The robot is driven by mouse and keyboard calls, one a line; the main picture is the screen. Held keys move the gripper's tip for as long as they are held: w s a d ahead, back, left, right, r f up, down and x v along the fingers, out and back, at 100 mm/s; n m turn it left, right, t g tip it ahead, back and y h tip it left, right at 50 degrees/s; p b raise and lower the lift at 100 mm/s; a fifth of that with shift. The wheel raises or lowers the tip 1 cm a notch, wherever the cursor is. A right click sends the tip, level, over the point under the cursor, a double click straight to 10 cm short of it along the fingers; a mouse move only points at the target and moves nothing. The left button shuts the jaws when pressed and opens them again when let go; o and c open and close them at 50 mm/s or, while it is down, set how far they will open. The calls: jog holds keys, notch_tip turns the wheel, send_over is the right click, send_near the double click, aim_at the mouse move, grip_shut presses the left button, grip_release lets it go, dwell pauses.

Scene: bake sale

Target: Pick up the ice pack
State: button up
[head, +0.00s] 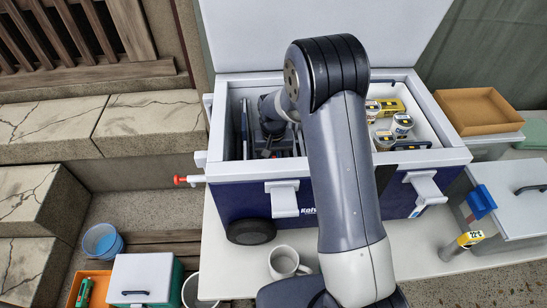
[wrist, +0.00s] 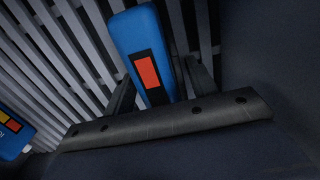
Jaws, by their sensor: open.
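A blue ice pack (wrist: 138,32) with a black and red-orange label stands against a light slatted wall in the wrist view. My gripper (wrist: 160,85) is open, with one dark finger on each side of the pack's lower part. I cannot tell whether the fingers touch it. A second blue pack (wrist: 12,135) with a red and yellow label shows at the left edge of the wrist view. In the head view my gripper (head: 277,150) reaches down into the left part of the open cooler (head: 345,167); the pack between the fingers is hidden there.
Yellow-labelled tubs (head: 401,125) stand in the cooler's right part. A white mug (head: 286,263) stands in front of the cooler. A wooden tray (head: 478,108) and a lidded white box (head: 512,205) are at the right. A blue bucket (head: 102,241) is at lower left.

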jog(key=shift+c, duration=0.3)
grip_shut()
jog(key=shift+r, duration=0.1)
